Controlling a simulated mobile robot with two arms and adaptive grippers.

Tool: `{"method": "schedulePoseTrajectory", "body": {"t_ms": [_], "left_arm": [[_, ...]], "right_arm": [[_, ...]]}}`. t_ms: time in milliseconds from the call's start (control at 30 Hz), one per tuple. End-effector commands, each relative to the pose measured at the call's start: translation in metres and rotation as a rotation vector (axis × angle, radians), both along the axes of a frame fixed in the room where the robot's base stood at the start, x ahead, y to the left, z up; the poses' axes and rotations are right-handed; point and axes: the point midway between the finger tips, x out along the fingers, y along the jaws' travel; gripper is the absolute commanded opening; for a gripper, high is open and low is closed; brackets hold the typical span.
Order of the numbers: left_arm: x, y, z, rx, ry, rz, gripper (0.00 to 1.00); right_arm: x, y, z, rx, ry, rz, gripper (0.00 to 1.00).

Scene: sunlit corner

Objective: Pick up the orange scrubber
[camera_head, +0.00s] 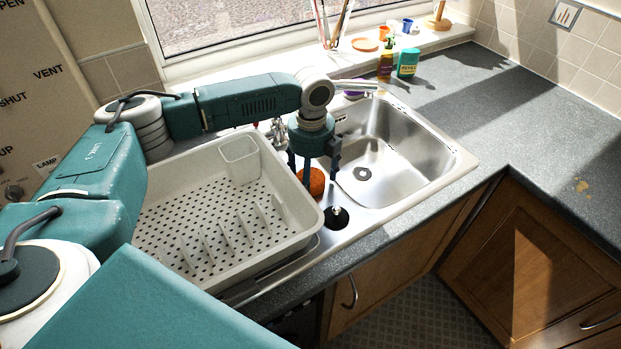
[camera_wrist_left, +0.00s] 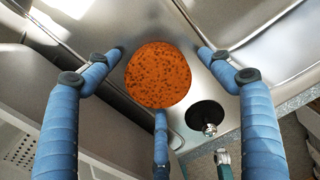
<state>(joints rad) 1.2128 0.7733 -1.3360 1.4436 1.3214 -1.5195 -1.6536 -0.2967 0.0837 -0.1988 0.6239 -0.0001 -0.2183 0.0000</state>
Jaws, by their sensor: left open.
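The orange scrubber (camera_head: 313,182) is round and speckled with dark spots. It sits on the metal sink (camera_head: 421,163) surround, between the drying rack and the basin. In the left wrist view the scrubber (camera_wrist_left: 158,75) lies between the spread blue fingers, near the middle. My left gripper (camera_head: 318,168) points down over it, open. In the left wrist view the open left gripper (camera_wrist_left: 160,85) has its fingers around the scrubber, with nothing clasped; whether any finger touches it I cannot tell. My right gripper is not in view.
A black round drain fitting with a metal knob (camera_head: 337,215) is close to the scrubber. The pale drying rack (camera_head: 160,236) stands to the left. Bottles (camera_head: 408,63) and cups stand by the window.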

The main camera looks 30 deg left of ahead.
Motion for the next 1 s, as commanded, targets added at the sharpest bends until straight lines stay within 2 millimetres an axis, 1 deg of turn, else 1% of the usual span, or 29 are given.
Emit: {"method": "schedulePoseTrajectory", "body": {"t_ms": [167,367,467,500,767,867,1000], "left_arm": [[0.0,0.0,0.0,0.0,0.0,0.0,0.81],[0.0,0.0,0.0,-0.001,-0.001,0.0,0.43],[0.0,0.0,0.0,0.0,0.0,0.0,0.42],[0.0,0.0,0.0,-0.001,-0.001,0.0,0.39],[0.0,0.0,0.001,-0.001,-0.001,0.0,0.39],[0.001,0.0,0.006,-0.001,-0.001,0.0,0.39],[0.001,0.0,0.022,-0.001,-0.003,0.0,0.39]], "right_arm": [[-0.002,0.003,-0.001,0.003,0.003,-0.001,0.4],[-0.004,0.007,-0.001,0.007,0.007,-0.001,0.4],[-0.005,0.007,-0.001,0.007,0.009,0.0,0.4],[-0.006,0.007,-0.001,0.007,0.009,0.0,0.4],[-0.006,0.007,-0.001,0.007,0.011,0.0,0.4],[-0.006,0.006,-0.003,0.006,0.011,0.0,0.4],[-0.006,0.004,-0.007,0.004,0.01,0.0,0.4]]}}
